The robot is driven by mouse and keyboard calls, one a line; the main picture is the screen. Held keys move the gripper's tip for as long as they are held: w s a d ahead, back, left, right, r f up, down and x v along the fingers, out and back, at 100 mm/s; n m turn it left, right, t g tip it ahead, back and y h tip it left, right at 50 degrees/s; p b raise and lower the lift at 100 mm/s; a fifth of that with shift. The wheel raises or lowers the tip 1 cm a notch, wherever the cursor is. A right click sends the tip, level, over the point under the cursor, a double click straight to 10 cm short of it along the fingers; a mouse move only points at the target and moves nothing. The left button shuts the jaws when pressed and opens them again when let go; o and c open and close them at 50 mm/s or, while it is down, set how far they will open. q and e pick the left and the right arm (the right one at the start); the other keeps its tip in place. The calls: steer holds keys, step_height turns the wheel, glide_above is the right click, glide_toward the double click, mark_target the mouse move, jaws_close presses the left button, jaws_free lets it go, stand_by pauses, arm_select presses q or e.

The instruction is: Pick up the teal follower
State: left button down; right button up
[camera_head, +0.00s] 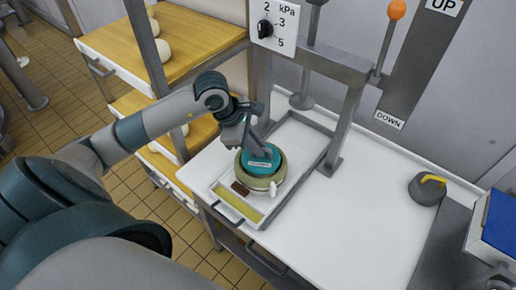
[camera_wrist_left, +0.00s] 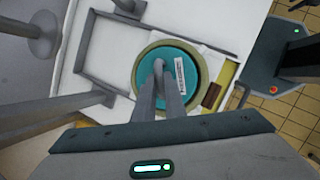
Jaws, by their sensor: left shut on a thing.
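The teal follower (camera_head: 258,158) is a round disc with a white label, lying inside the rim of a round beige mould (camera_head: 262,183) on a white tray at the table's left part. It also shows in the left wrist view (camera_wrist_left: 188,92), with the mould's rim (camera_wrist_left: 139,88) around it. My left gripper (camera_head: 262,149) reaches down from above and is shut on the follower's middle; its fingers show in the left wrist view (camera_wrist_left: 160,85). I cannot tell whether the follower is lifted. My right gripper is not in view.
A grey press frame (camera_head: 350,120) with a lever tipped by an orange knob (camera_head: 397,9) stands behind the mould. A dial panel (camera_head: 273,24) is above. A grey weight with a yellow handle (camera_head: 428,188) and a blue-topped box (camera_head: 499,228) are right. The white table's middle is clear.

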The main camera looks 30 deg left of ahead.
arm_select(q)
steer(key=shift+r+b, duration=0.45)
steer(key=shift+r, duration=0.1)
steer(key=r+b, duration=0.1)
steer(key=r, duration=0.1)
steer(key=shift+d+r+b, duration=0.4)
steer(key=s+d+r+b, duration=0.3)
steer(key=d+r, duration=0.3)
steer(key=d, duration=0.4)
steer(key=shift+s+d+r, duration=0.15)
steer(key=shift+s+r, duration=0.2)
steer(key=shift+s, duration=0.05)
